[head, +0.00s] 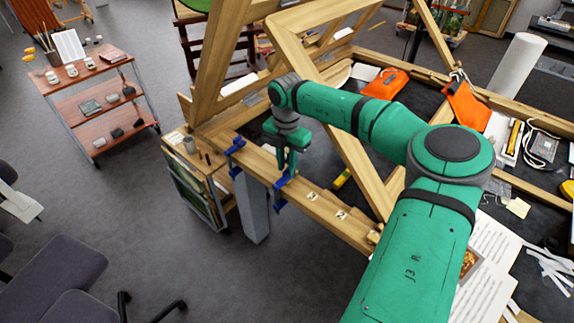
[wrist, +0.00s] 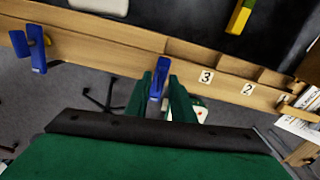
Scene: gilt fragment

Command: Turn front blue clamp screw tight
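Two blue clamps grip the long wooden rail (head: 322,212) of the frame. The front clamp (head: 281,189) is the nearer one in the head view; the other clamp (head: 236,157) sits farther left along the rail. My gripper (head: 289,168) points down right over the front clamp. In the wrist view, the front clamp (wrist: 158,78) shows between my two green fingers (wrist: 160,100), which stand apart on either side of it. I cannot tell whether they touch it. Its screw is not clearly visible. The other clamp (wrist: 38,48) is at the wrist view's upper left.
Number tags 3 (wrist: 206,76) and 2 (wrist: 247,89) mark the rail right of the front clamp. Slanting wooden beams (head: 345,150) rise behind my gripper. A yellow-green tool (head: 341,179) lies beyond the rail. Open floor (head: 190,265) is in front at left.

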